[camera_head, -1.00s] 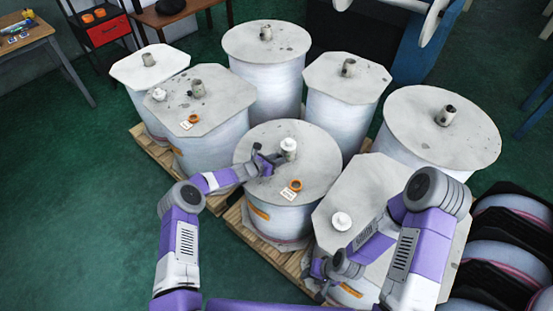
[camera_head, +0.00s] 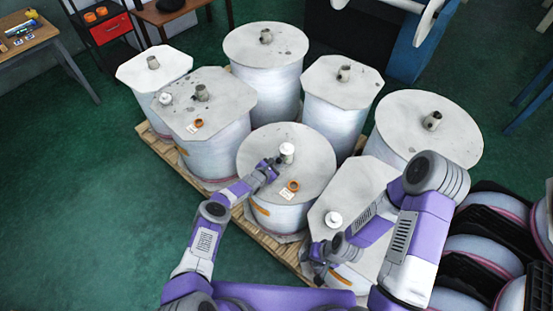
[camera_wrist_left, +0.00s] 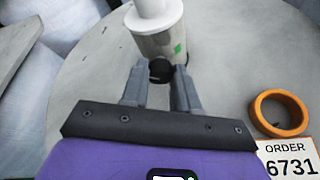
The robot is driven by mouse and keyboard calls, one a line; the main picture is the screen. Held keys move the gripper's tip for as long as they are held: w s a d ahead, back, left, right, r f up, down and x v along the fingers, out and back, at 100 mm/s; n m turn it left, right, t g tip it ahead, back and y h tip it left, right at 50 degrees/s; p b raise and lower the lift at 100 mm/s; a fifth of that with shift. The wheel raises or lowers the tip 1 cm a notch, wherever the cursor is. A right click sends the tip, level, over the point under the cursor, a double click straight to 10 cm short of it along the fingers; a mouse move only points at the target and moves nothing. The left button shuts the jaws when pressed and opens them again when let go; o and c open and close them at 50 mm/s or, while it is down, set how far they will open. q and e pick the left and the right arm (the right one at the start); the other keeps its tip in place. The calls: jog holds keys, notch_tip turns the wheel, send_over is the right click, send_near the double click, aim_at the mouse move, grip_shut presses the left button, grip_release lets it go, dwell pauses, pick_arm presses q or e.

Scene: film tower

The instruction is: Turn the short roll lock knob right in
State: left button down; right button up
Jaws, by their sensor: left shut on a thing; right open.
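The roll under my left gripper has a round pale top (camera_head: 262,142) and a core post (camera_head: 286,157) with a white cap. In the left wrist view a black knob (camera_wrist_left: 160,70) sticks out low on the side of the post (camera_wrist_left: 165,42), below a green mark. My left gripper (camera_wrist_left: 160,78) is shut on this knob, one finger on each side; it shows beside the post in the head view (camera_head: 274,165). My right gripper (camera_head: 316,264) is open, low at the left side of the front octagonal-topped roll (camera_head: 352,180), apart from the post.
An orange ring (camera_head: 293,185) and a paper label (camera_wrist_left: 290,160) reading ORDER 6731 lie on the round top. Several other wrapped rolls (camera_head: 265,75) crowd behind on wooden pallets (camera_head: 262,238). Dark racks with reels (camera_head: 480,250) stand at the right. Green floor (camera_head: 90,200) is clear at left.

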pick_arm(q)
jog(key=shift+d+p, duration=0.1)
jog(key=shift+p, duration=0.25)
jog(key=shift+m, duration=0.3)
jog(key=c, duration=0.8)
grip_release()
jog(key=shift+c, duration=0.2)
jog(key=p+v, duration=0.5)
jog(key=p, duration=0.2)
jog(key=shift+s+r, duration=0.1)
jog(key=shift+r, duration=0.15)
jog(key=shift+s+a+r+p, duration=0.2)
jog(key=shift+s+a+p, duration=0.15)
jog(key=shift+s+p, duration=0.3)
jog(key=shift+s+a+p, duration=0.2)
jog(key=shift+s+p, duration=0.1)
jog(key=shift+s, duration=0.05)
